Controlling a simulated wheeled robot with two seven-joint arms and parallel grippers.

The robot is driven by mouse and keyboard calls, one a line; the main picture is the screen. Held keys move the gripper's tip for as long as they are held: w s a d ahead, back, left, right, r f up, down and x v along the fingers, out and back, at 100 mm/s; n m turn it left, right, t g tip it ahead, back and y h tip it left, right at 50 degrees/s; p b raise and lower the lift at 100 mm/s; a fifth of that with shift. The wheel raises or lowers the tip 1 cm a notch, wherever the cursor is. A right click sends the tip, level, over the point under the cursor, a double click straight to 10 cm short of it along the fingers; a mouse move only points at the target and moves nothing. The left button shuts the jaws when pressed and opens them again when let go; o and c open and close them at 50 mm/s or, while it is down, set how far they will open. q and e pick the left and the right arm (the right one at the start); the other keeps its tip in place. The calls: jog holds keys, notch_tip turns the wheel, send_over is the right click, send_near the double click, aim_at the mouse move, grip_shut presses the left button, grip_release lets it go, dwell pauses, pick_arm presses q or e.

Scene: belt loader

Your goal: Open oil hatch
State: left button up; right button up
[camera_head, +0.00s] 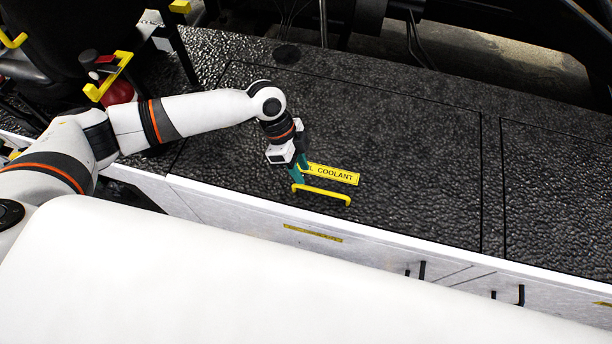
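The oil hatch (400,150) is a black textured panel, lying flat and flush with the deck around it. A yellow bar handle (330,194) sits near its front edge. A yellow label (338,175) behind the handle reads "COOLANT", its left part hidden by my gripper. My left gripper (297,178) points down at the left end of the handle, its green fingers at or just behind the bar. I cannot tell whether the fingers touch or close on it. My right gripper is out of view.
A black seat (70,35) and a red extinguisher (118,92) with a yellow bracket (108,78) stand at the upper left. Dark machine frames line the back. The white front side (370,252) below the deck has small black handles. The deck right of the handle is clear.

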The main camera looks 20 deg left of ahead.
aim_at(306, 181)
pick_arm(q)
jog(key=shift+p+x, duration=0.4)
jog(key=shift+x, duration=1.95)
grip_shut()
